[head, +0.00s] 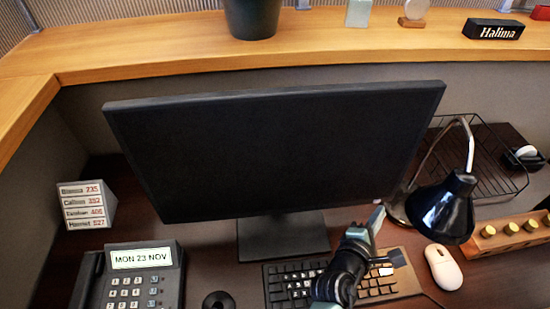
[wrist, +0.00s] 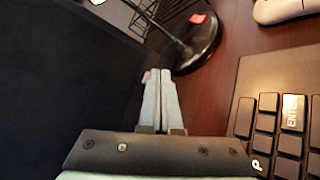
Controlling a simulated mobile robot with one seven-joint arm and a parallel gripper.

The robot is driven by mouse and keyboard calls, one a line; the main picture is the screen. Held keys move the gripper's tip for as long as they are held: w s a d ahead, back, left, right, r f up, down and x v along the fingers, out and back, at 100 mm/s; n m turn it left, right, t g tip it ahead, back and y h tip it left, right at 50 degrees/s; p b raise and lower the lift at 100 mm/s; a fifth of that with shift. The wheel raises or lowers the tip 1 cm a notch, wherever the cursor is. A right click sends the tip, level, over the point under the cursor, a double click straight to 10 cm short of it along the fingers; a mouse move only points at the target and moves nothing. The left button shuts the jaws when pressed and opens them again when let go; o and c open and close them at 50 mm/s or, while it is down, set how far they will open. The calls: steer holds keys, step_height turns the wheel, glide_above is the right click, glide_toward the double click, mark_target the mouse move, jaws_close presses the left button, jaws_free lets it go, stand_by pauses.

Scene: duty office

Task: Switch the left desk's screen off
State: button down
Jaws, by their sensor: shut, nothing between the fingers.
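The monitor (head: 270,150) stands on the desk, its face dark with no picture showing. My gripper (head: 377,212) is at the monitor's lower right edge, above the keyboard. Its two pale fingers are shut together with nothing between them. A small pinkish spot (head: 376,202) shows on the monitor's lower edge, right by the fingertips. In the wrist view, my gripper (wrist: 158,72) reaches along the dark screen (wrist: 60,80), with a small pinkish patch (wrist: 147,76) beside the left fingertip. I cannot tell whether the tips touch it.
A black lamp (head: 443,210) stands close to the right; its base has a red switch (wrist: 198,18). The keyboard (head: 290,285) lies below, the mouse (head: 443,267) right of it. A desk phone (head: 130,275) and name block (head: 86,205) are at left, a wire tray (head: 480,165) at right.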

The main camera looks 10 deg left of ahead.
steer(key=shift+s, duration=0.2)
steer(key=shift+s+d+r+p, duration=0.1)
steer(key=shift+s+d+p, duration=0.35)
steer(key=shift+s, duration=0.45)
steer(key=shift+s+d+r+p, duration=0.1)
steer(key=shift+s+d+p, duration=0.15)
steer(key=shift+s+p, duration=0.55)
steer(key=shift+s+d+r+p, duration=0.1)
steer(key=shift+s+d+p, duration=0.3)
steer(key=shift+s, duration=0.6)
steer(key=shift+s+f, duration=0.1)
steer(key=shift+f, duration=0.05)
